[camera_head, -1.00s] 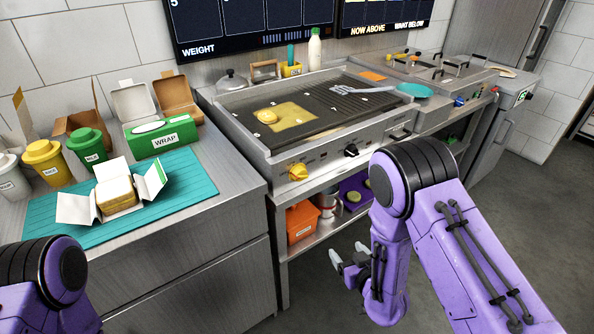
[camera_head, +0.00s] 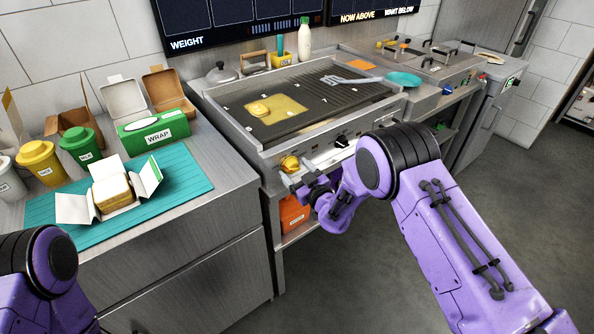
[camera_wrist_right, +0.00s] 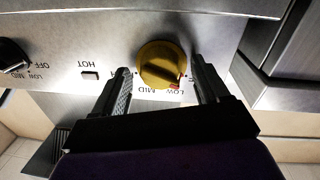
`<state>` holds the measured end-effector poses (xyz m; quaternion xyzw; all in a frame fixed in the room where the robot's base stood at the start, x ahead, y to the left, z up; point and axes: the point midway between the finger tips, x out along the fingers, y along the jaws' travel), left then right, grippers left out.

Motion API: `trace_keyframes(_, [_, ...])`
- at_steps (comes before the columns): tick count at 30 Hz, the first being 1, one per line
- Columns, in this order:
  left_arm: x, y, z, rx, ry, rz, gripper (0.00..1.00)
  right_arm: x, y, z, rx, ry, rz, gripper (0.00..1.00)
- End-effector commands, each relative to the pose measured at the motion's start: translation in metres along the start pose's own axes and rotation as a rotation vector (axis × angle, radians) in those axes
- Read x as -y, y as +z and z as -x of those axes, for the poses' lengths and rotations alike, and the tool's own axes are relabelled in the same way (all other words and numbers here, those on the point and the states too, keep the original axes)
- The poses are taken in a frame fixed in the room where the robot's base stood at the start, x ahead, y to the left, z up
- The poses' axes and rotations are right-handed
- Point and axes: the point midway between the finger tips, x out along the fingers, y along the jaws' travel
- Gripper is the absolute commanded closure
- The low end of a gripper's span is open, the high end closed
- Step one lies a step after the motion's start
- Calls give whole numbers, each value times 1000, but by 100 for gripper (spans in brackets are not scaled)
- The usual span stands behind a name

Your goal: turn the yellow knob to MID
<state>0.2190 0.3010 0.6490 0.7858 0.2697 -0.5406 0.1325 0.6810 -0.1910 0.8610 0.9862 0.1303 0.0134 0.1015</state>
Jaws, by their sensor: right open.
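The yellow knob (camera_head: 290,163) is on the front panel of the griddle (camera_head: 300,108), at its left end. In the right wrist view the yellow knob (camera_wrist_right: 160,62) shows close up, its ridge slanting, with a red mark at its lower right edge near the LOW lettering. MID is printed to the left of LOW there. My right gripper (camera_head: 302,184) is at the panel just below the knob. In the right wrist view the right gripper (camera_wrist_right: 161,72) is open, one finger on each side of the knob; I cannot tell whether they touch it. My left gripper is out of view.
A black knob (camera_head: 341,141) is farther right on the same panel. An orange bin (camera_head: 294,214) stands on the shelf below. The floor at right is clear.

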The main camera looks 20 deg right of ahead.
Motion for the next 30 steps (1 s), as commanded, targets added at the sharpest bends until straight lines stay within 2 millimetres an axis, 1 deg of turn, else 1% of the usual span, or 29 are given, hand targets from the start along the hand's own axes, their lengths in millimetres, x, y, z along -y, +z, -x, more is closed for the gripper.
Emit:
trace_keyframes(3, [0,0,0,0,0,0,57,0,0,0,0,0,0,26])
trace_keyframes(4, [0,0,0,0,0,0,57,0,0,0,0,0,0,32])
trace_keyframes(5, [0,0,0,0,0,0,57,0,0,0,0,0,0,42])
trace_keyframes(6, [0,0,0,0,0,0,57,0,0,0,0,0,0,55])
trace_keyframes(8, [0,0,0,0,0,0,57,0,0,0,0,0,0,75])
trace_keyframes(9, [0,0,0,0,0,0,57,0,0,0,0,0,0,82])
trace_keyframes(11, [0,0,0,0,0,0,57,-3,1,1,0,0,0,82])
trace_keyframes(20, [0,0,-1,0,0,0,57,-1,0,1,4,1,-48,82])
trace_keyframes(26, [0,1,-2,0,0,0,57,-1,0,0,13,0,-168,82])
trace_keyframes(30, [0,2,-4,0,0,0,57,-2,0,1,23,-1,-289,82])
